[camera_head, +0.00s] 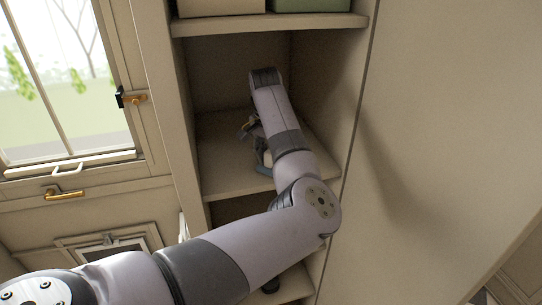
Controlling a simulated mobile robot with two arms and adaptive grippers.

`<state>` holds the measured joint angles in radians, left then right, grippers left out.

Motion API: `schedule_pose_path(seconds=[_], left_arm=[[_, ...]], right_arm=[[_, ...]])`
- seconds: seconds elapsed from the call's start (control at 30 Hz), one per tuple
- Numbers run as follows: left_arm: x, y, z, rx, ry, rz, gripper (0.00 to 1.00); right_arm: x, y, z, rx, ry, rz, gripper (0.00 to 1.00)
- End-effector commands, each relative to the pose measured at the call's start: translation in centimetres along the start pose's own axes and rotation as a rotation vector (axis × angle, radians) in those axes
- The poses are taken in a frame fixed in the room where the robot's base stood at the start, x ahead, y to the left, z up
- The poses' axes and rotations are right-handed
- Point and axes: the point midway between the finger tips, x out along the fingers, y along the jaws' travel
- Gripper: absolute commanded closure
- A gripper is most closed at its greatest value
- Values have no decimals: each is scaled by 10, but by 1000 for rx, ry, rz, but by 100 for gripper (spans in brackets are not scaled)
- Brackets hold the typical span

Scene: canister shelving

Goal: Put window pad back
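My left arm reaches into an open shelf compartment (225,165) from the lower left. My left gripper (257,148) is inside that compartment, close above its shelf board. The forearm and wrist cover much of the gripper, so I cannot tell whether it is open or shut. A small pale patch shows beside the fingers, and I cannot tell whether it is a held thing. I cannot make out a window pad for certain. My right gripper is out of view.
Boxes (221,6) stand on the shelf above. Side walls bound the compartment closely. A tall plain panel (450,130) stands to the right. A window (62,80) with a brass handle (64,194) is at the left. The visible part of the compartment board is bare.

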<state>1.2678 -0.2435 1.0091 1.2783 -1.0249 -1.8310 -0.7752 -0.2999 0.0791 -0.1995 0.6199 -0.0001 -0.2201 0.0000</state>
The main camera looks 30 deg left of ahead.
Motion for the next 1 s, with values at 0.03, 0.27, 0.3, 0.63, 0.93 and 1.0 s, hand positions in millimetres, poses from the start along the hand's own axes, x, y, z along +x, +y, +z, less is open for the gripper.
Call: schedule_pose_path(seconds=[0.03,0.27,0.3,0.63,0.93,1.0], left_arm=[[11,4,5,3,-22,13,57],[11,3,5,2,-21,13,54],[10,3,5,2,-21,12,54],[0,2,4,1,-17,10,54],[-53,0,4,0,-9,5,54],[-62,0,4,0,-8,5,54]], right_arm=[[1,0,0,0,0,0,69],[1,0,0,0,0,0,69],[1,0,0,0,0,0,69],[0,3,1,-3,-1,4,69],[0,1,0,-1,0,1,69],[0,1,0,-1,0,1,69]])
